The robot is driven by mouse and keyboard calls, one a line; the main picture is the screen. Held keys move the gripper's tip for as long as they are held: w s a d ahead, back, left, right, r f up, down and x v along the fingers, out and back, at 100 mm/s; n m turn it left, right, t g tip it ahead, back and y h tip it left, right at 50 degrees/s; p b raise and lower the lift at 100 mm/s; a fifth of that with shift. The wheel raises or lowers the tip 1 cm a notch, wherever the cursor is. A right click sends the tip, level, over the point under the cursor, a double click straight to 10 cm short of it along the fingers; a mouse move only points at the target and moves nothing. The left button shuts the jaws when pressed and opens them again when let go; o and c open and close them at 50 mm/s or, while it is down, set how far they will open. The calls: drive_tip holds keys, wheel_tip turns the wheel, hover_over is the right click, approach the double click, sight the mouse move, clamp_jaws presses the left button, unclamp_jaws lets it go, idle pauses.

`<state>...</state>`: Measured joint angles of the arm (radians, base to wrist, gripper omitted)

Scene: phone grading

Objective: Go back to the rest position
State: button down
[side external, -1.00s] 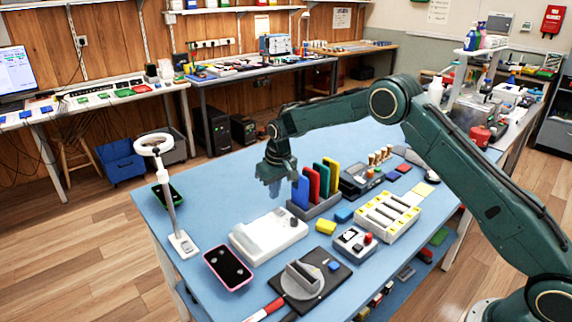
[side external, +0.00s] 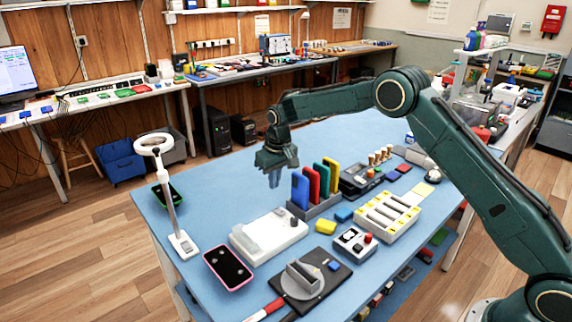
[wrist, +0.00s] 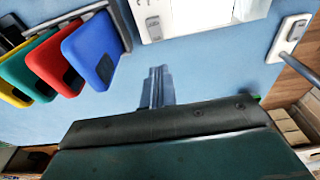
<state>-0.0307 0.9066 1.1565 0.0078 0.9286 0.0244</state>
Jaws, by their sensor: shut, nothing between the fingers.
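My gripper (side external: 274,181) hangs above the blue table (side external: 222,200), pointing down, just left of the rack of phones. Its fingers are together and nothing is held between them. In the wrist view the closed fingers (wrist: 157,88) show against bare blue table. The rack holds upright phones in a row: blue (side external: 300,190), red (side external: 314,184), green (side external: 324,178) and yellow (side external: 333,174). The blue phone also shows in the wrist view (wrist: 92,50), left of the fingers. My gripper is apart from all of them.
A white device (side external: 268,237) lies in front of my gripper. A ring lamp on a stand (side external: 172,200) rises at the left edge. A pink-edged phone (side external: 228,268) and a black pad (side external: 335,277) lie near the front. The table behind my gripper is clear.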

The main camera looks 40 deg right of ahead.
drive_tip(key=shift+r, duration=0.15)
drive_tip(key=s+d+r+t, duration=0.1)
drive_tip(key=s+r+t, duration=0.1)
drive_tip(key=s+r, duration=1.8)
drive_tip(key=s+t, duration=0.1)
drive_tip(key=s, duration=2.3)
drive_tip(key=shift+s+d+t, duration=0.4)
